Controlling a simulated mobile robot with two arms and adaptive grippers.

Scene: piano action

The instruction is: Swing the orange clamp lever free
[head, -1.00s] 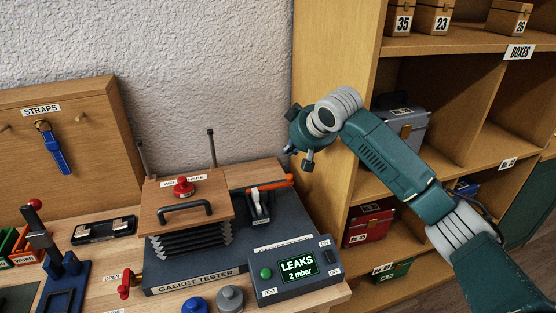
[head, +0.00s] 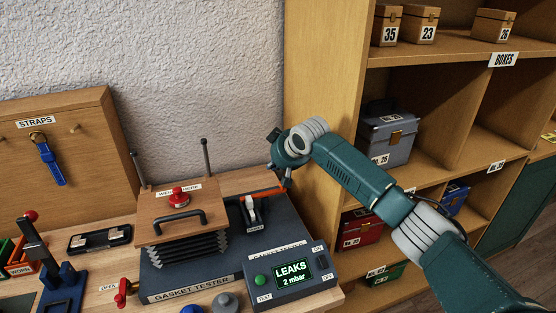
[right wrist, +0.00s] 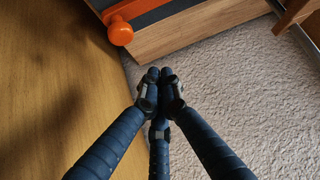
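The orange clamp lever (head: 265,193) lies across the back right of the gasket tester (head: 240,268), beside its white clamp (head: 252,212). Its right end is close to my right gripper (head: 285,181), which hangs over the tester's back right corner. In the right wrist view the lever's orange knob (right wrist: 120,32) is up and left of the fingers. My right gripper's fingertips (right wrist: 161,75) are drawn together there, with nothing between them and a visible gap to the knob. My left gripper is not in view.
The tester's lid (head: 180,206) has a black handle and red knob; two thin posts rise behind. A wooden shelf (head: 325,100) stands close on the right, a pale wall (head: 190,70) behind.

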